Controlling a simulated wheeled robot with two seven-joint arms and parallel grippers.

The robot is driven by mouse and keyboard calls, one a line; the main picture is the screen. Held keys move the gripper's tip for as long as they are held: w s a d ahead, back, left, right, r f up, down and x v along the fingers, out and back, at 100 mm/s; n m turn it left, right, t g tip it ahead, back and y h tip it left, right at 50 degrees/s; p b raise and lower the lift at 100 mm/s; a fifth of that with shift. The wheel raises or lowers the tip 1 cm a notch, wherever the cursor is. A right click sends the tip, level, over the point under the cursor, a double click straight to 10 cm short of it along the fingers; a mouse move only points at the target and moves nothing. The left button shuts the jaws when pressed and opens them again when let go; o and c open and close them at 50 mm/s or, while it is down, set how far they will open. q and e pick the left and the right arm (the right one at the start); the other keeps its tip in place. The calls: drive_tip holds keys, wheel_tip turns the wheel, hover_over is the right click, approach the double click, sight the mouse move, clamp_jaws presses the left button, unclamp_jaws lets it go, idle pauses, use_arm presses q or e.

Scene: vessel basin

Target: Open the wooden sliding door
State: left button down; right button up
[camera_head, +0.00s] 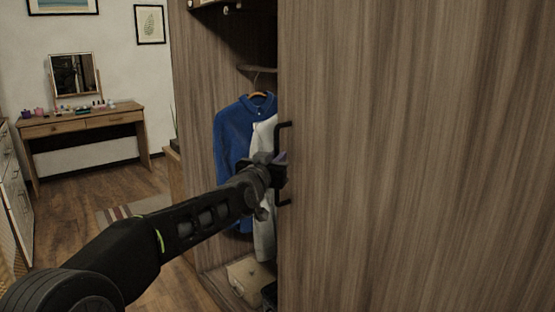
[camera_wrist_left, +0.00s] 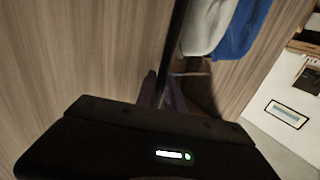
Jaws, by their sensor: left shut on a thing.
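The wooden sliding door (camera_head: 415,160) is a large grained brown panel filling the right of the head view; its grain also fills the left of the left wrist view (camera_wrist_left: 85,50). A black bar handle (camera_head: 284,125) is fixed upright near its left edge. My left gripper (camera_head: 281,170) is shut on the handle's middle, and its fingers hide that part. In the left wrist view the fingers (camera_wrist_left: 162,92) are dim, at the lower end of a dark bar. Left of the door, the wardrobe is open, showing hanging clothes. My right gripper is not in view.
Inside the wardrobe hang a blue shirt (camera_head: 232,135) and a white garment (camera_head: 264,215), above a beige box (camera_head: 247,280). The wardrobe's side panel (camera_head: 196,100) stands left. A dressing table (camera_head: 85,122) with a mirror is by the far wall. Open floor (camera_head: 75,205) lies between.

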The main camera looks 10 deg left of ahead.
use_arm(q)
drive_tip(key=shift+r, duration=0.2)
drive_tip(key=c, duration=1.5)
unclamp_jaws()
drive_tip(key=shift+f, duration=0.15)
drive_tip(key=shift+o, duration=0.2)
drive_tip(key=s, duration=0.7)
drive_tip(key=shift+s+a, duration=0.35)
